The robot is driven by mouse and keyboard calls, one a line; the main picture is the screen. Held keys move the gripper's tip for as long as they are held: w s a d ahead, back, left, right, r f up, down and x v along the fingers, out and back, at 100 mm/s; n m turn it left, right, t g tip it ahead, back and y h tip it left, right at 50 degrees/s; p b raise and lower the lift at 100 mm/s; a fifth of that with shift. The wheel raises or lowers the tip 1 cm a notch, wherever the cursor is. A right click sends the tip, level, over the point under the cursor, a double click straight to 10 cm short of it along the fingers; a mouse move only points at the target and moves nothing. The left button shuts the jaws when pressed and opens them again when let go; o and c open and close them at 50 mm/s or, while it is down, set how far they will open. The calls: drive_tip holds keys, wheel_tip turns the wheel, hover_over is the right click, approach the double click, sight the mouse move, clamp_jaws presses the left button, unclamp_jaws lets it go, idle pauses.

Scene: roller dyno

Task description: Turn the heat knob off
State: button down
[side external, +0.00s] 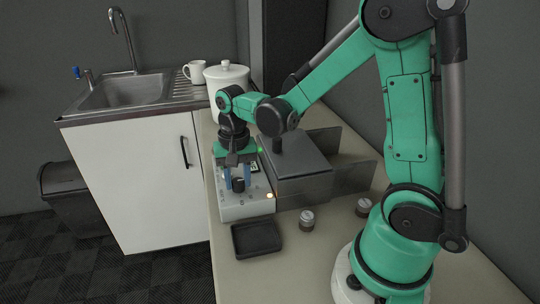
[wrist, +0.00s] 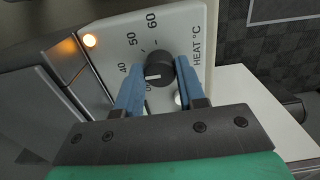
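The black heat knob (wrist: 158,69) is on the pale panel of the heater unit (wrist: 183,22), by the label HEAT °C and the marks 40, 50 and 60. Its white pointer line faces left in the wrist view, below the 40 mark; lower lettering is partly hidden by a finger. My gripper (wrist: 160,62) has its two blue fingers on either side of the knob, apart. The right finger looks very close to the knob; I cannot tell if it touches. In the side view, my gripper (side external: 238,179) points down over the knob (side external: 238,185).
An orange lamp (wrist: 89,40) glows on the panel. A grey box with plates (side external: 300,180) stands right of the unit. A black tray (side external: 256,238) and two small metal cylinders (side external: 307,219) (side external: 363,207) are in front. A white pot (side external: 227,77) stands behind.

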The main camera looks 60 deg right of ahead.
sight(238, 180)
idle(0.3)
drive_tip(key=n, duration=0.4)
drive_tip(key=shift+n, duration=0.3)
drive_tip(key=n, duration=0.4)
drive_tip(key=shift+n, duration=0.3)
idle(0.3)
drive_tip(key=c, duration=0.5)
unclamp_jaws()
drive_tip(key=shift+r, duration=2.8)
